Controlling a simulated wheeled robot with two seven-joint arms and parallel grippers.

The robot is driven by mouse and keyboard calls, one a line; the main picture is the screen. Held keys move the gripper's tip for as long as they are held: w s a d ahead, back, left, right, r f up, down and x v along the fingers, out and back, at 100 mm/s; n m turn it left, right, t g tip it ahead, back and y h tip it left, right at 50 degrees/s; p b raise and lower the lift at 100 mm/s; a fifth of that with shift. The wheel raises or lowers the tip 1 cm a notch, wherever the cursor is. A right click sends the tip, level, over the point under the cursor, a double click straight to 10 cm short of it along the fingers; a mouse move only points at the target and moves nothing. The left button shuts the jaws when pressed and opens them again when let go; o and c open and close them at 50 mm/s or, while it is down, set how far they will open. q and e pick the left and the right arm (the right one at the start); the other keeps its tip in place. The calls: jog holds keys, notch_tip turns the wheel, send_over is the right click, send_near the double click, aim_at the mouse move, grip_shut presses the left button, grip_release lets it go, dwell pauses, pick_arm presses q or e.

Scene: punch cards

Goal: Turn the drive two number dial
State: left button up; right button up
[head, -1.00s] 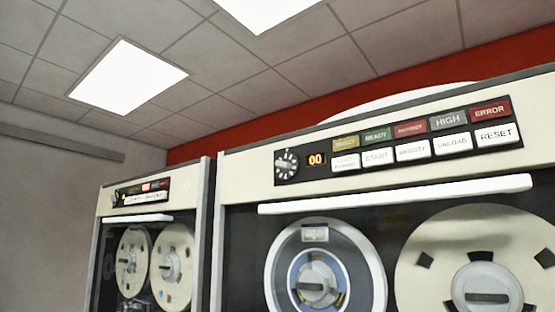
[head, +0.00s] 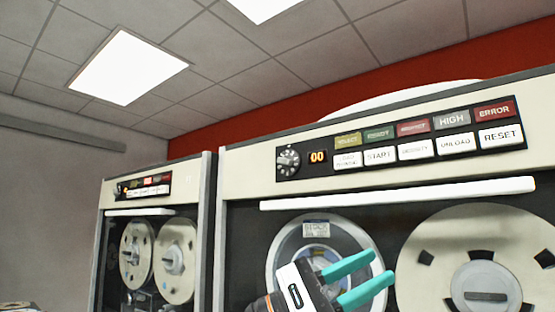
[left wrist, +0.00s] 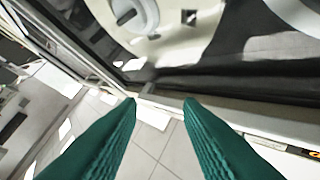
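The dial (head: 288,161) is a round dark knob with white marks at the left end of the control panel on the nearer tape drive. A small orange display beside it (head: 317,157) reads 00. My left gripper (head: 367,279) has teal fingers and is in front of the drive's left reel, below and to the right of the dial. Its fingers are apart with nothing between them. In the left wrist view the fingers (left wrist: 160,103) are also spread and empty. The dial cannot be made out in the left wrist view. My right gripper is not in view.
Coloured lamps and white buttons (head: 379,156) line the panel right of the display. A white bar (head: 400,193) runs across the drive below the panel. The right reel (head: 490,255) is behind the glass. A second tape drive (head: 150,240) stands to the left.

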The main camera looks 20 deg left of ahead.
pick_arm(q)
notch_tip(320, 180, up, 6)
jog(key=a+f+m+t+y, duration=0.1)
jog(key=a+m+t+y, duration=0.1)
jog(key=m+y, duration=0.25)
jog(key=n+t+y, duration=0.1)
jog(key=t+y, duration=0.8)
jog(key=y, duration=0.3)
send_near(282, 161)
jog(key=p+x, duration=0.3)
jog(key=x, duration=0.4)
jog(key=shift+r+p, duration=0.15)
jog(key=shift+p, duration=0.2)
jog(key=shift+w+d, duration=0.25)
jog(key=shift+w, duration=0.4)
jog(key=shift+c, duration=0.4)
grip_shut()
